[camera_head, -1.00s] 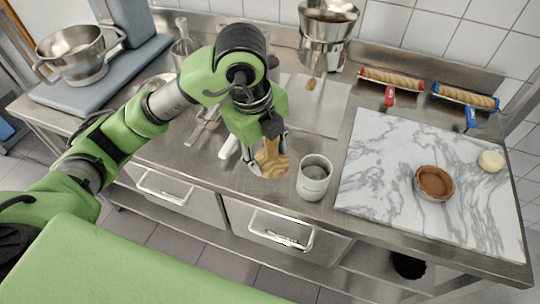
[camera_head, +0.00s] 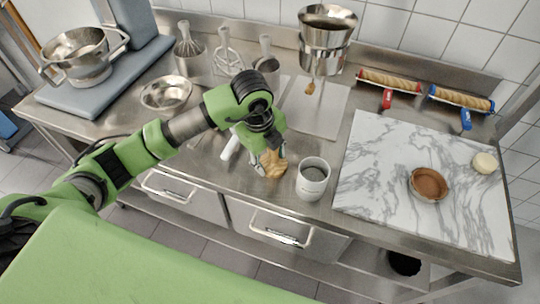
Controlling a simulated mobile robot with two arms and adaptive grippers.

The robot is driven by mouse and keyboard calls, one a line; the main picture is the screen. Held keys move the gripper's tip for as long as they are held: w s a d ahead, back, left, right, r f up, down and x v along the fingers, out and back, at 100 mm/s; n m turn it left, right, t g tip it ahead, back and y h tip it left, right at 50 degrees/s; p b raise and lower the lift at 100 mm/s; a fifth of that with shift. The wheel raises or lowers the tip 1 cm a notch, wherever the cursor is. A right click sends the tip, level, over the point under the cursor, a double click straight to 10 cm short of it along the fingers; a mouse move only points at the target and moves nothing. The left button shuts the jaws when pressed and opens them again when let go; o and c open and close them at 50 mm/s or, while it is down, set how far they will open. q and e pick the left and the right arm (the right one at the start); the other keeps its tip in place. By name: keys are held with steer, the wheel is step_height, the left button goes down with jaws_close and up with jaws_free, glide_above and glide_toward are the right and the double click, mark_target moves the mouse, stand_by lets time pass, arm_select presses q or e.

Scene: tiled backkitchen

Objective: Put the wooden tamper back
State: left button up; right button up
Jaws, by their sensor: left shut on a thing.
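My left gripper (camera_head: 268,158) is shut on the wooden tamper (camera_head: 273,164), a light-brown wooden piece, near the front edge of the steel counter. The gripper's fingers partly hide it, and I cannot tell whether it touches the counter. A grey-white cup (camera_head: 313,179) stands just right of the gripper, apart from it. My right gripper does not show.
A marble board (camera_head: 390,165) bears a filled brown tart shell (camera_head: 428,184) and a pale round piece (camera_head: 485,163). Rolling pins with red (camera_head: 389,80) and blue (camera_head: 461,98) ends lie behind it. A metal bowl (camera_head: 166,93), whisk holders and a funnel stand (camera_head: 325,40) stand at the back.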

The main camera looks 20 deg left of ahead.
arm_select(q)
steer(key=o, duration=1.7)
steer(key=shift+r, duration=0.1)
steer(key=shift+r, duration=0.3)
steer(key=shift+s+a+r+b, duration=0.25)
steer(key=shift+r+b, duration=0.25)
steer(key=shift+r, duration=1.35)
steer(key=shift+s+a+r+b, duration=0.1)
steer(key=shift+s+r+b, duration=0.3)
steer(key=shift+r, duration=1.45)
steer(key=shift+s+a+r+b, duration=0.25)
steer(key=shift+r+b, duration=0.3)
steer(key=shift+r, duration=1.3)
